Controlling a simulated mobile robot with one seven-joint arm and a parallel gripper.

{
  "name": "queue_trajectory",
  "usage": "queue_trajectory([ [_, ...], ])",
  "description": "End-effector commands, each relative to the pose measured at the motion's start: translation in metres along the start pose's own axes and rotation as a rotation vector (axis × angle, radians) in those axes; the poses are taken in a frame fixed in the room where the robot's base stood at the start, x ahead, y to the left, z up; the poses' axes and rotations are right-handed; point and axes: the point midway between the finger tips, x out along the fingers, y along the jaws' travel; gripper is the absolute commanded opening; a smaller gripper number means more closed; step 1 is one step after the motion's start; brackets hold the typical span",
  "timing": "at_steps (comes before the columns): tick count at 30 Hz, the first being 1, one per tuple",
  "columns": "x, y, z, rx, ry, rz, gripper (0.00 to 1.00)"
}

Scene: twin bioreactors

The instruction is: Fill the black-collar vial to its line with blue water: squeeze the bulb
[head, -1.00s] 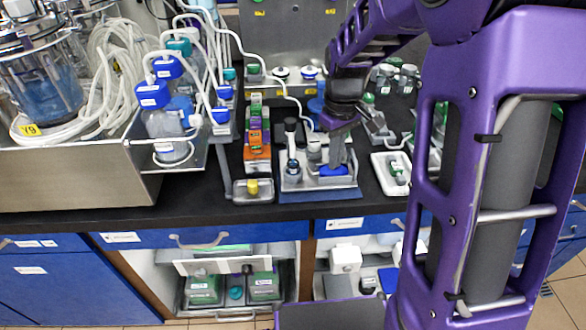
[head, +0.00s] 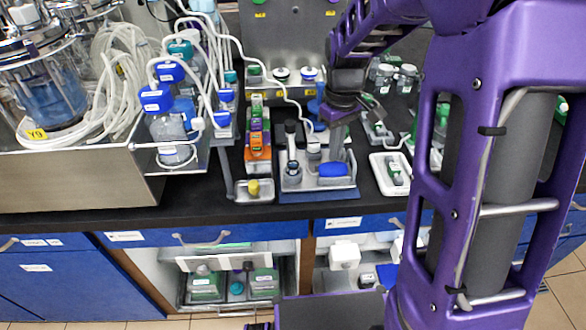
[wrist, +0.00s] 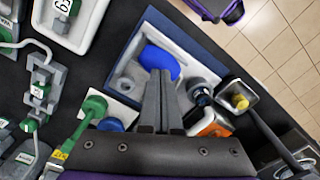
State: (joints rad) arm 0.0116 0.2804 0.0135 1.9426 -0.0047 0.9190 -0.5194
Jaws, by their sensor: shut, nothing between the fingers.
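The blue bulb (head: 333,170) lies on the right part of a grey-and-blue tray (head: 320,196) on the black bench. It also shows in the wrist view (wrist: 160,62), just beyond my fingertips. My gripper (head: 334,152) is shut and empty, pointing down above the bulb's back edge; I cannot tell whether it touches. In the wrist view its fingers (wrist: 160,80) overlap the bulb's near edge. The vial, apparently the black-collar one (head: 292,170), stands upright at the tray's left; its dark rim shows in the wrist view (wrist: 200,94). Its water level and line are too small to read.
A rack of coloured blocks (head: 258,140) and a small dish with a yellow piece (head: 253,190) stand left of the tray. A white tray (head: 392,188) lies to the right. White tubing loops behind. Blue-capped bottles (head: 170,110) stand at left.

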Motion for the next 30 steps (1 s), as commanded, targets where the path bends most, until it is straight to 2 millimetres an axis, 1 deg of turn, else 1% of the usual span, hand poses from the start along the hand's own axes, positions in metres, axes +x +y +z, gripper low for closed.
queue_trajectory([
  [11,-0.002,0.000,0.000,0.000,0.001,0.000,0.00],
  [14,-0.007,0.000,0.000,0.000,0.001,0.000,0.00],
  [25,-0.045,0.000,0.000,0.000,0.002,0.001,0.00],
  [27,-0.050,0.000,0.000,0.000,0.001,0.001,0.00],
  [30,-0.052,0.000,0.000,0.000,0.001,0.000,0.00],
])
